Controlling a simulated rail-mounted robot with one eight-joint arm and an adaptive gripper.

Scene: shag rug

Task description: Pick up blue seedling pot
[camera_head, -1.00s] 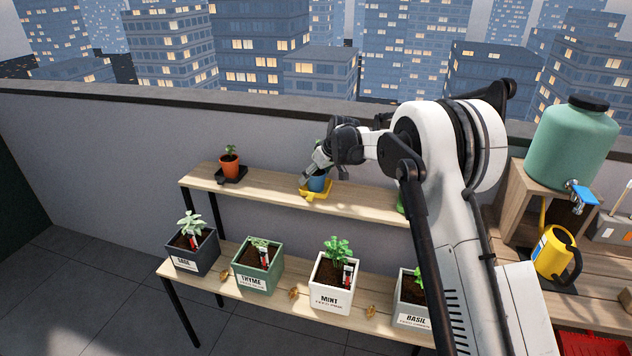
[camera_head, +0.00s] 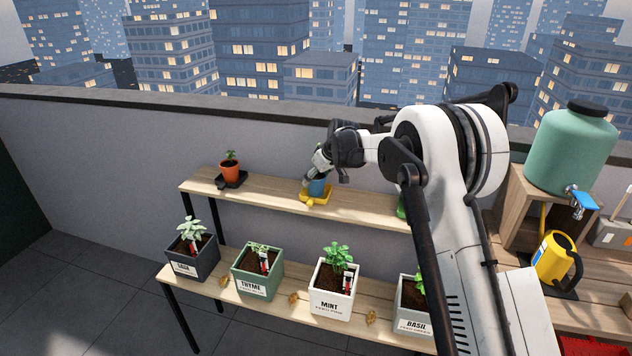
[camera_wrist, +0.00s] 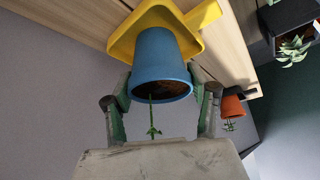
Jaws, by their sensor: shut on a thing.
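The blue seedling pot (camera_head: 316,187) is on the upper shelf in the head view, at the yellow tray (camera_head: 314,200). In the wrist view the blue pot (camera_wrist: 160,68) fills the middle, with dark soil and a thin green seedling. The yellow tray (camera_wrist: 122,42) lies right behind its base; I cannot tell whether they touch. My gripper (camera_head: 318,176) is at the pot from above. In the wrist view my gripper (camera_wrist: 160,98) has one finger on each side of the pot, shut on it near the rim.
An orange pot (camera_head: 230,170) on a black tray stands left on the upper shelf (camera_head: 265,187). The lower shelf holds labelled planters, including mint (camera_head: 330,290) and thyme (camera_head: 255,272). A wall (camera_head: 110,140) runs behind. A green water tank (camera_head: 570,145) and yellow watering can (camera_head: 555,255) stand right.

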